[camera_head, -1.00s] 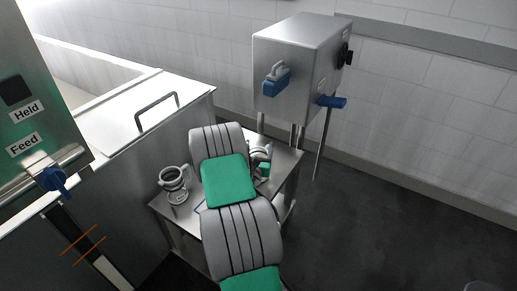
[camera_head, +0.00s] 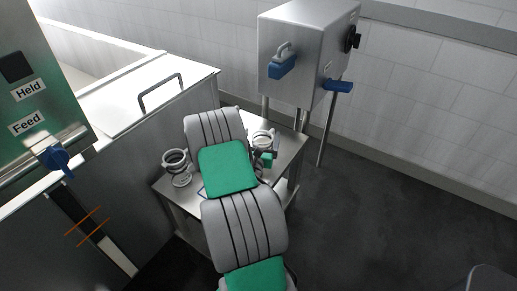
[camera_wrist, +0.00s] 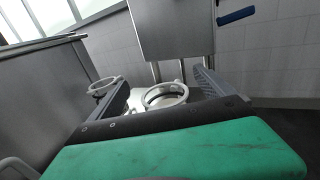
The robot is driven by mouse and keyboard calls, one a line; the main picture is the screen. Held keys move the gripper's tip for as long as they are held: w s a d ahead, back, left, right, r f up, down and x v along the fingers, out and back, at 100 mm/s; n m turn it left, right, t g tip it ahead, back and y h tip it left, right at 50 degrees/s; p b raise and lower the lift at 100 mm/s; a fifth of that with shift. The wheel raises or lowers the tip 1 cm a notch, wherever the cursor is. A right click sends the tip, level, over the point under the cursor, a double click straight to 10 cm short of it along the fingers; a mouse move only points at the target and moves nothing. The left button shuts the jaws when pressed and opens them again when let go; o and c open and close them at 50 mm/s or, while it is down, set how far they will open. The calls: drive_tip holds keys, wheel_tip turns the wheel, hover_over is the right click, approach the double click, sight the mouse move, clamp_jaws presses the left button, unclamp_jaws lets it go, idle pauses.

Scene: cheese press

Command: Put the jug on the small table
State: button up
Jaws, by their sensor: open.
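The small table (camera_head: 292,157) is a steel stand between the vat and the wall box. A pale grey jug (camera_head: 263,136) with a round open rim shows at its right part, partly hidden by my arm. In the wrist view its rim (camera_wrist: 165,97) lies between the two fingers of my open gripper (camera_wrist: 163,84). Contact with the fingers cannot be told, and the jug's base is hidden. In the head view my gripper (camera_head: 267,154) is largely hidden behind my arm. A second ringed, jug-like vessel (camera_head: 176,167) stands at the table's left; it also shows in the wrist view (camera_wrist: 106,85).
A steel vat with a handled lid (camera_head: 140,108) stands close on the left. A steel box with blue handles (camera_head: 300,60) is behind the table. A green panel (camera_head: 35,95) is at far left.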

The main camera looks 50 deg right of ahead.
drive_tip(key=s+a+m+g+b, duration=0.3)
drive_tip(key=s+a+m, duration=0.1)
drive_tip(key=a+m, duration=0.3)
drive_tip(key=w+a+f+m+g+y, duration=0.1)
drive_tip(key=a+m+y, duration=0.6)
drive_tip(key=a, duration=0.6)
drive_tip(key=w+a+f+m+g+y, duration=0.15)
drive_tip(key=a+m+y, duration=0.5)
drive_tip(key=a, duration=0.65)
drive_tip(key=s+a+r+m+y, duration=0.2)
drive_tip(key=s+a, duration=0.4)
drive_tip(key=a, duration=0.6)
drive_tip(key=shift+r+m+g, duration=0.35)
drive_tip(key=shift+r+g, duration=0.1)
drive_tip(key=shift+r, duration=0.15)
